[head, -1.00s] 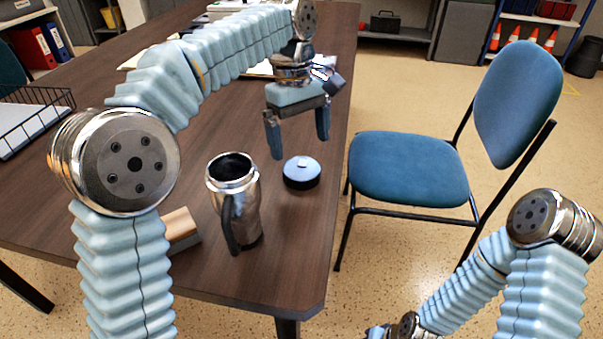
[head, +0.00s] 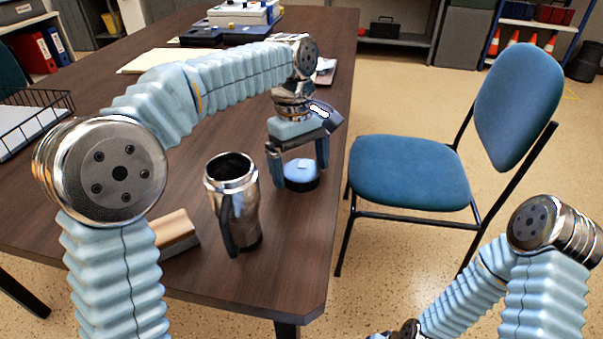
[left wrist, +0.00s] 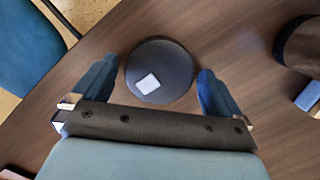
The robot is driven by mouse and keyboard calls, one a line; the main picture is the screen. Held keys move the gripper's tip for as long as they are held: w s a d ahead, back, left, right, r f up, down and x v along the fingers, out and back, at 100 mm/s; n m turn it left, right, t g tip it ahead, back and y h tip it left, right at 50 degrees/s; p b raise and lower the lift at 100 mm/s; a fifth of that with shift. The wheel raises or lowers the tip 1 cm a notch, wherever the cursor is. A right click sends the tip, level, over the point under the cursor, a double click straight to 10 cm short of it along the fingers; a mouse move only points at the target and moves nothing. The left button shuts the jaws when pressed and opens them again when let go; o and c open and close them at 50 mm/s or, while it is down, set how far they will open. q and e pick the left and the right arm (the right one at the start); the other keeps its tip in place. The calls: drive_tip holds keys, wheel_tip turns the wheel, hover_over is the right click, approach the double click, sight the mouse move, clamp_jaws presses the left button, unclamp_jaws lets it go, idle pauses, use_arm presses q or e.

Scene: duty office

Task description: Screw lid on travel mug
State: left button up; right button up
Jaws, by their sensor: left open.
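The travel mug (head: 243,205) is steel with a dark handle and stands upright and open-topped on the table. The round dark lid (head: 302,175) lies flat on the table to the right of the mug. My left gripper (head: 298,175) points down over the lid, its fingers open on either side of it. In the left wrist view the lid (left wrist: 160,72), with a pale square on top, sits between the spread fingertips (left wrist: 160,85), with gaps on both sides. My right gripper is not clearly in view; part of the right arm shows at the lower right.
A wood-topped block (head: 175,232) lies left of the mug. A wire tray (head: 30,122) is at the table's left. A blue chair (head: 410,172) stands just past the table's right edge. Papers and a boxy device (head: 243,12) are at the back.

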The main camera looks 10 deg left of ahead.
sight(301, 169)
use_arm(q)
drive_tip(key=c, duration=1)
drive_tip(key=shift+o, duration=0.2)
wheel_tip(301, 169, up, 10)
drive_tip(key=p, duration=0.2)
